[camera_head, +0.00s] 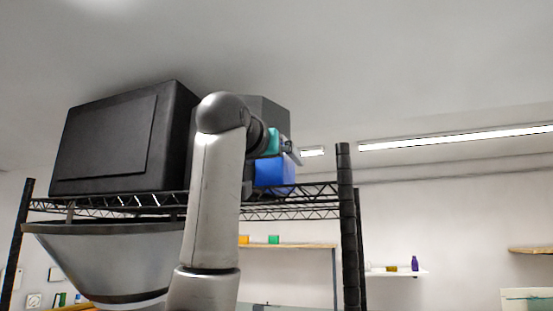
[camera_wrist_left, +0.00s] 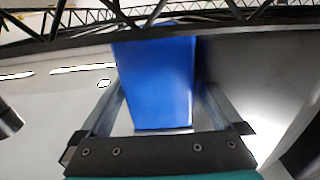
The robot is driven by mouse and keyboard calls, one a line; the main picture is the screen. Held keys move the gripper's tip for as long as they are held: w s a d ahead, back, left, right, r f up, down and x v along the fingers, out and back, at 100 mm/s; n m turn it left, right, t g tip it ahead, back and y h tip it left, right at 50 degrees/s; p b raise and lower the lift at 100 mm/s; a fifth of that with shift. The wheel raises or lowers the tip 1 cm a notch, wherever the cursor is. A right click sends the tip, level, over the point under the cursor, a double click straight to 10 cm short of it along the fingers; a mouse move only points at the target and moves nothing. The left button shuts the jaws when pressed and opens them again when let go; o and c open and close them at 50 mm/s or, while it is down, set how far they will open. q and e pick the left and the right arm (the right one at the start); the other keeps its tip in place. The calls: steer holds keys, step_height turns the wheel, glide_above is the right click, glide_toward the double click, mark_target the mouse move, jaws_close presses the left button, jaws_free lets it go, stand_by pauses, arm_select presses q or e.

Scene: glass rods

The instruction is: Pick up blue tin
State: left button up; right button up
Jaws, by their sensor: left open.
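The blue tin (camera_head: 273,172) stands on the top wire shelf, in front of a dark grey box, in the head view. In the left wrist view the blue tin (camera_wrist_left: 156,82) is upright in the picture and fills the space between the two fingers. My left gripper (camera_head: 291,153) is at the tin's upper right in the head view, partly hidden by its own wrist. In the wrist view my left gripper (camera_wrist_left: 160,105) is open, with one finger on each side of the tin. Contact with the fingers cannot be told. My right gripper is not in view.
A large black case (camera_head: 110,140) fills the left of the top shelf (camera_head: 320,190). A dark grey box (camera_head: 268,110) stands behind the tin. A black post (camera_head: 346,220) rises at the shelf's right corner. The space right of the rack is open.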

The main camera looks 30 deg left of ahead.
arm_select(q)
steer(key=shift+w+a, duration=0.1)
steer(key=shift+w, duration=0.15)
steer(key=shift+c, duration=0.2)
steer(key=shift+s+r, duration=0.1)
jaws_close()
stand_by(0.4)
